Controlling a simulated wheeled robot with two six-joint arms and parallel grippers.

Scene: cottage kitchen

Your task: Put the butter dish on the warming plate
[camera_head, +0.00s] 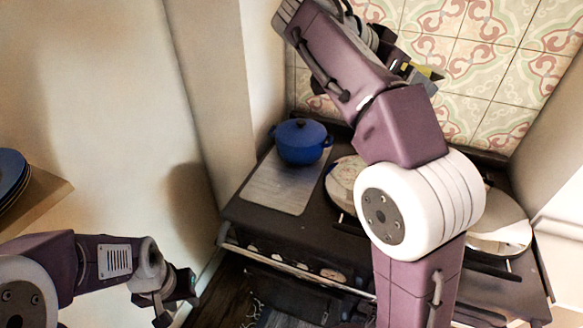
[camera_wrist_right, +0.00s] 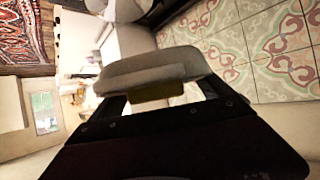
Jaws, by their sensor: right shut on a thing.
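The butter dish (camera_wrist_right: 150,72), a pale grey dish with a dull yellow part, is held in my right gripper (camera_wrist_right: 162,96) in the right wrist view. In the head view only a bit of yellow and grey (camera_head: 428,74) shows past my right arm, raised in front of the tiled wall; most of that gripper is hidden. The warming plate (camera_head: 272,190) is the flat silver panel at the left of the stove top, well below and left of the held dish. My left gripper (camera_head: 176,302) hangs low at the left, apart from the stove, and looks open and empty.
A blue lidded pot (camera_head: 301,142) stands at the back of the warming plate; the plate's front part is bare. Round silver lids (camera_head: 500,228) lie to the right on the stove. A rail (camera_head: 300,274) runs along the front. Blue plates (camera_head: 12,172) sit on a shelf at far left.

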